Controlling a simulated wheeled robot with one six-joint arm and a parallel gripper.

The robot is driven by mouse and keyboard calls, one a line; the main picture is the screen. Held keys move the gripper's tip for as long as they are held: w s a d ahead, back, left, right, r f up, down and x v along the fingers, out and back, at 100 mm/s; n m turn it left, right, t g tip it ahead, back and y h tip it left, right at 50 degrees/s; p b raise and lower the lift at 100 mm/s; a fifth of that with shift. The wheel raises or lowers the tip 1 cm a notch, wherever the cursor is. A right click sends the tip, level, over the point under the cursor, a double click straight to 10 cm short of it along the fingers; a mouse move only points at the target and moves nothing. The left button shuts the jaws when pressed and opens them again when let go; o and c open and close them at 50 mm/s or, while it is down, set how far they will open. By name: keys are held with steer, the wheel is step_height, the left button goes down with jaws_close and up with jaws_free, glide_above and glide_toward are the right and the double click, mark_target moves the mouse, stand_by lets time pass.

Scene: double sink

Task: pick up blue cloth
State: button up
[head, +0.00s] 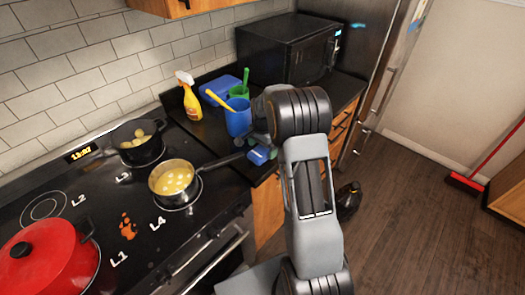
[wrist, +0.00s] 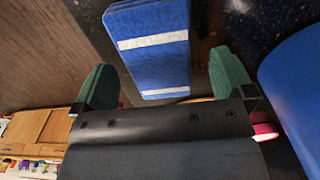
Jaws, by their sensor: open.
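The blue cloth (wrist: 148,27) is folded, with white stripes across it. In the wrist view it lies on the dark counter, between and beyond the two green fingertips of my gripper (wrist: 165,78). The gripper is open, with a gap on each side of the cloth; I see no grip on it. In the head view the blue cloth (head: 260,156) shows at the counter's front edge, just below my gripper, which is mostly hidden by my arm.
A yellow spray bottle (head: 190,102), blue container (head: 221,88) and microwave (head: 290,47) are farther back. A saucepan (head: 175,183) is left; its handle points toward the cloth.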

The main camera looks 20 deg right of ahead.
steer(key=shift+f, duration=0.9)
steer(key=c, duration=1)
